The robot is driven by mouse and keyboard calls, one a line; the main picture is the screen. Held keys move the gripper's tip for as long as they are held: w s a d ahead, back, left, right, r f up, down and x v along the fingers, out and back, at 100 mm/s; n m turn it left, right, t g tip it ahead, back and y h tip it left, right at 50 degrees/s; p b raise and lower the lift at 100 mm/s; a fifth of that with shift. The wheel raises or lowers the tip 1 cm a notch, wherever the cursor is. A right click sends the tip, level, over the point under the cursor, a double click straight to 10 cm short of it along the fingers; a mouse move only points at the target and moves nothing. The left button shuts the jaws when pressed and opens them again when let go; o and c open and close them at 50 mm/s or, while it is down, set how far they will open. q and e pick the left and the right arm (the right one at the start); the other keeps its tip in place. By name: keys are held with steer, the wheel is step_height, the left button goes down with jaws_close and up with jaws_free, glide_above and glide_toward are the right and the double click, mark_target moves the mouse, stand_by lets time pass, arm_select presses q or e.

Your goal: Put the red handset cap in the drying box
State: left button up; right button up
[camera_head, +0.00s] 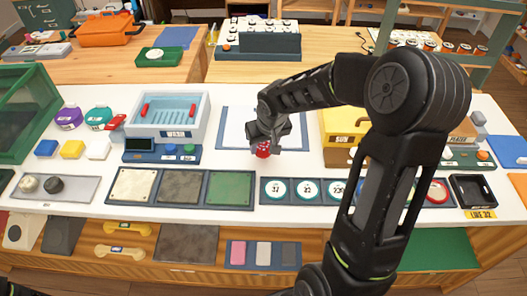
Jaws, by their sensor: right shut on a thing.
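The red handset cap (263,150) is in my right gripper (266,141), which points down over the middle of the white table. The fingers are shut on it and cover its upper part. A white panel with a blue border (292,133) is behind and below it; I cannot tell whether the cap touches the surface. A yellow box (338,117) with a label that looks like "SUN" stands to the right, partly hidden by my right arm; it may be the drying box. My left gripper is not in view.
A pale blue basin with red handles (203,115) stands left of the gripper. Coloured flat panels (232,188) and a strip of numbered discs (277,189) lie in front. Purple and teal round things (68,117) are at the left. A black tray (473,191) is at the right.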

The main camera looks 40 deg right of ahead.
mark_target(265, 150)
steer(key=shift+f, duration=1.65)
steer(key=shift+f, duration=0.1)
steer(key=o, duration=1.3)
steer(key=shift+o, duration=0.2)
steer(key=shift+r, duration=0.4)
steer(key=v, duration=1.1)
steer(key=shift+s+r, duration=0.2)
steer(key=shift+r, duration=0.05)
